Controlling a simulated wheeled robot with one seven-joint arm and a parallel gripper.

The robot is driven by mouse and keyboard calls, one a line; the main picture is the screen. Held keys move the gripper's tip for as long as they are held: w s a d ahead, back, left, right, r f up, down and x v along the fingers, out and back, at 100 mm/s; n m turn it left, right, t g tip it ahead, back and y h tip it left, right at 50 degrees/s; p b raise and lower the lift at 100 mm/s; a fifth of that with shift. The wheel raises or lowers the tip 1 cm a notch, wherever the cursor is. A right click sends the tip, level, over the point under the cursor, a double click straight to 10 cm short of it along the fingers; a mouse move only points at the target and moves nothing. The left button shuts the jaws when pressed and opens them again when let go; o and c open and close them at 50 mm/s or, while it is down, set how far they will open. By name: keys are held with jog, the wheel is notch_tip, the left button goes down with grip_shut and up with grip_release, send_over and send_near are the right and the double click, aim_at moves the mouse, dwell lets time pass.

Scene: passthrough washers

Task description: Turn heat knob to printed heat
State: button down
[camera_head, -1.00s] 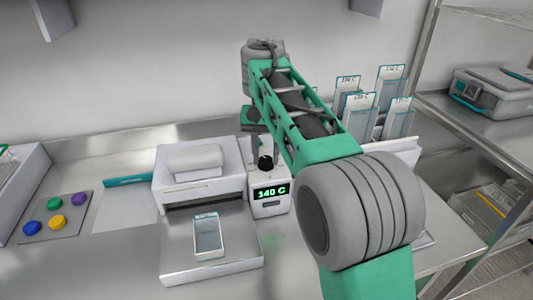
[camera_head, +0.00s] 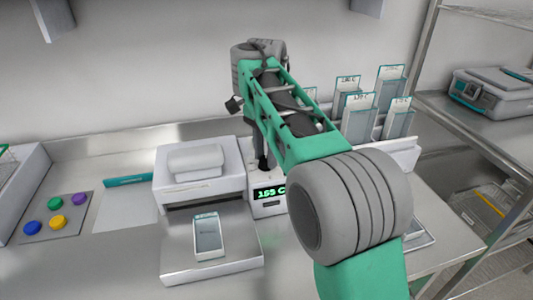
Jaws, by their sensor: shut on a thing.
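The heat knob (camera_head: 263,164) is a small black knob on top of the white control box beside the press. My gripper (camera_head: 263,155) is above it, shut on the knob; the arm hides much of the fingers. The green display (camera_head: 269,193) on the box front reads about 155 C, with its middle digit unclear and its right end behind my arm. A white and teal card pouch (camera_head: 208,236) lies on the press's lower plate (camera_head: 180,262). The print on it is too small to read.
The white press (camera_head: 197,175) stands left of the control box, its upper part raised. Several cards (camera_head: 358,115) with printed temperatures stand in a rack at right, behind my arm. Coloured buttons (camera_head: 55,203) sit at far left. A metal shelf (camera_head: 480,140) stands at right.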

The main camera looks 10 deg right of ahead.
aim_at(266, 158)
jog(key=shift+m, duration=0.3)
jog(key=c, duration=1)
grip_release()
jog(key=shift+o, duration=0.2)
notch_tip(266, 158, up, 8)
jog(key=p, duration=0.7)
jog(key=shift+f, duration=0.1)
